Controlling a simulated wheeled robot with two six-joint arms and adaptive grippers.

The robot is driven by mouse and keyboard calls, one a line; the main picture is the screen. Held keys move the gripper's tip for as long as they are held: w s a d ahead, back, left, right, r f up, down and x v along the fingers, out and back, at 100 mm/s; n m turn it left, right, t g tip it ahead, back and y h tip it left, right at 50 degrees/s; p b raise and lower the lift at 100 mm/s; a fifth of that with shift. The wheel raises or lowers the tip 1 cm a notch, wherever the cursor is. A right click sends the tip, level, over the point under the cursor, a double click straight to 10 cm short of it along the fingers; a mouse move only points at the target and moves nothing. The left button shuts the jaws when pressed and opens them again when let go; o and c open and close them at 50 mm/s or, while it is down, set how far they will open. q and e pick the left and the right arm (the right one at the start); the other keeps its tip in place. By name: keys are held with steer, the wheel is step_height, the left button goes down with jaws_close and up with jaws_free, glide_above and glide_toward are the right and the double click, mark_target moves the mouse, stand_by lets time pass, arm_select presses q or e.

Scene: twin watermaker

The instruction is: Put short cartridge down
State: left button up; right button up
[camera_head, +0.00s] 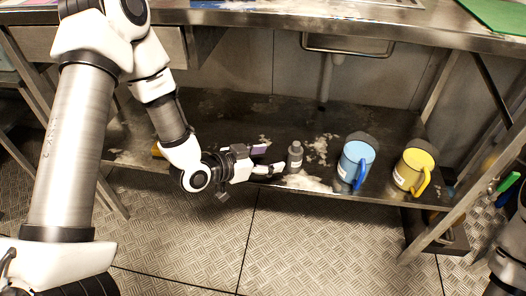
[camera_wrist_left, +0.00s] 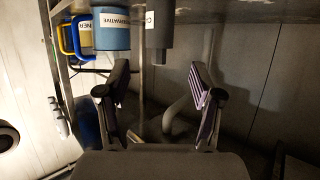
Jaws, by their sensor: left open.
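The short cartridge (camera_head: 295,155) is a small dark grey cylinder with a narrower top and a pale label. It stands upright on the lower metal shelf (camera_head: 215,115) under the counter. My left gripper (camera_head: 269,160) is open just left of it, fingers pointing towards it. In the left wrist view the cartridge (camera_wrist_left: 160,32) shows inverted, beyond the open fingertips (camera_wrist_left: 160,75) and in line with the gap between them. It appears clear of both fingers. My right gripper is out of view.
A blue jug (camera_head: 356,163) and a yellow jug (camera_head: 413,171) stand on the shelf right of the cartridge. A drain pipe (camera_head: 326,75) hangs from the sink behind. The counter edge (camera_head: 330,28) lies above. Dark shelf behind the gripper is mostly bare.

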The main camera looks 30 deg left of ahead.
arm_select(q)
steer(key=s+a+f+n+g+y, duration=0.1)
steer(key=s+f+n+g+y, duration=0.2)
steer(key=s+f+g, duration=0.3)
steer(key=s+a+f+n+g+y, duration=0.2)
steer(key=s+f+g, duration=0.4)
steer(key=s+f, duration=1)
steer(key=s+n+y, duration=0.1)
steer(key=s, duration=0.3)
steer(key=shift+s+f+y, duration=0.3)
steer(key=shift+f, duration=0.1)
steer(key=shift+c, duration=0.3)
